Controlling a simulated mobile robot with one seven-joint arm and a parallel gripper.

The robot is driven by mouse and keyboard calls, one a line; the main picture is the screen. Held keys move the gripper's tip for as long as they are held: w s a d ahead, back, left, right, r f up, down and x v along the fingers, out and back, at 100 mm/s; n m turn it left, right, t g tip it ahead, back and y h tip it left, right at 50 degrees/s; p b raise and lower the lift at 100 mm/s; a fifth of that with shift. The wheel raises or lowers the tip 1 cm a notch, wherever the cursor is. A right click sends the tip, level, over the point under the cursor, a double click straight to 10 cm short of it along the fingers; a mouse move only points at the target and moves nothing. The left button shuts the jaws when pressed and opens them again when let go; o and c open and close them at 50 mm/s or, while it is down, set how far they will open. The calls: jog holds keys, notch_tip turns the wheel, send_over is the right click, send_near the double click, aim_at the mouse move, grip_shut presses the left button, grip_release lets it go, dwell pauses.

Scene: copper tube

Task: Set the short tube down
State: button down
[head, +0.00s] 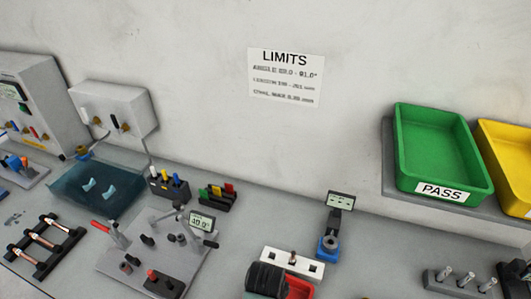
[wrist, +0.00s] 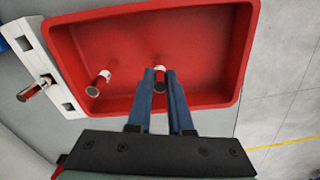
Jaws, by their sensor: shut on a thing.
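In the wrist view my gripper (wrist: 159,82) is shut on the short tube (wrist: 159,76), a copper-coloured piece with a pale end, between its two blue fingers. The held tube shows inside the outline of the red tray (wrist: 205,45). I cannot tell whether it touches the tray's floor. A second short tube (wrist: 98,84) lies in the tray to the left, apart from the held one. In the head view only part of the red tray (head: 301,287) shows at the bottom edge, behind a dark part of my arm; the held tube is hidden there.
A white holder (wrist: 45,65) with another tube (wrist: 36,88) stands against the tray's left side. In the head view a blue gauge (head: 328,245) stands behind the tray. A green PASS bin (head: 440,150) and a yellow bin (head: 508,160) sit on a shelf at right.

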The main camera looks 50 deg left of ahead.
jog(key=shift+f, duration=0.15)
jog(key=c, duration=0.8)
grip_release()
jog(key=shift+c, duration=0.2)
notch_tip(320, 180, up, 12)
jog(key=p, duration=0.1)
jog(key=shift+r+p, duration=0.25)
jog(key=shift+p, duration=0.05)
jog(key=shift+f, duration=0.1)
